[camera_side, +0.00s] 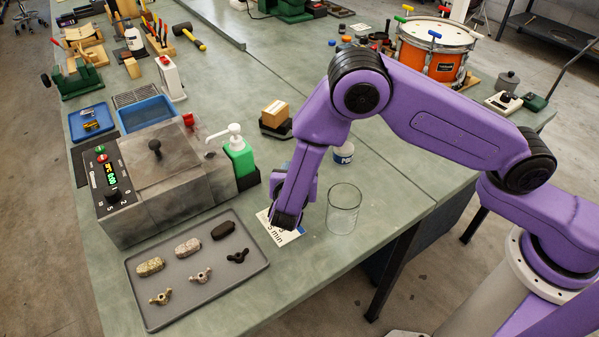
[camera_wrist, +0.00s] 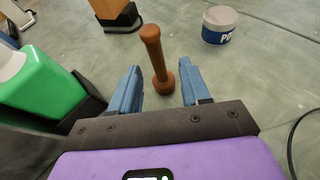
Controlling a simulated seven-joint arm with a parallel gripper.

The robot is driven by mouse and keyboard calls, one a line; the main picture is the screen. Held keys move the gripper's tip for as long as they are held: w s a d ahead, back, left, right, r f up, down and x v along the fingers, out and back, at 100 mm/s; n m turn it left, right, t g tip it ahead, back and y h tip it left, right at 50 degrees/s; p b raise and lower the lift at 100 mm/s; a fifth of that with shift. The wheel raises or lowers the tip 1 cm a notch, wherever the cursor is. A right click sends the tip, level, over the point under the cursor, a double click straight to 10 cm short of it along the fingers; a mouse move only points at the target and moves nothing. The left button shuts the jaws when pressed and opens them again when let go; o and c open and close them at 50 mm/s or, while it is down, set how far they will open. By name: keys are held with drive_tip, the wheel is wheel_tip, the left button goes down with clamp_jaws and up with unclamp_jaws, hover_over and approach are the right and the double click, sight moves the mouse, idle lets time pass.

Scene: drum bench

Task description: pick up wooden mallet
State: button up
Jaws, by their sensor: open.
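The wooden mallet (camera_wrist: 155,50) is a plain brown piece with a rounded top, a slim shaft and a wider foot, and looks upright on the bench. In the wrist view it shows between the two blue fingers of my gripper (camera_wrist: 158,70), with a gap on both sides. The fingers are apart and hold nothing. In the side view my gripper (camera_side: 287,213) is low over the bench, between the green pump bottle and the glass beaker; I cannot make out the mallet there, and my arm probably hides it.
A green pump bottle (camera_side: 238,155) stands left of my gripper and a clear glass beaker (camera_side: 343,210) right. A white and blue tub (camera_side: 343,154) and a cardboard box (camera_side: 274,113) stand behind. A grey tray (camera_side: 205,290) with several small parts lies in front left.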

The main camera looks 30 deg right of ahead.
drive_tip(key=shift+f+x, duration=0.2)
drive_tip(key=shift+x, duration=2.75)
drive_tip(key=shift+a, duration=0.1)
clamp_jaws()
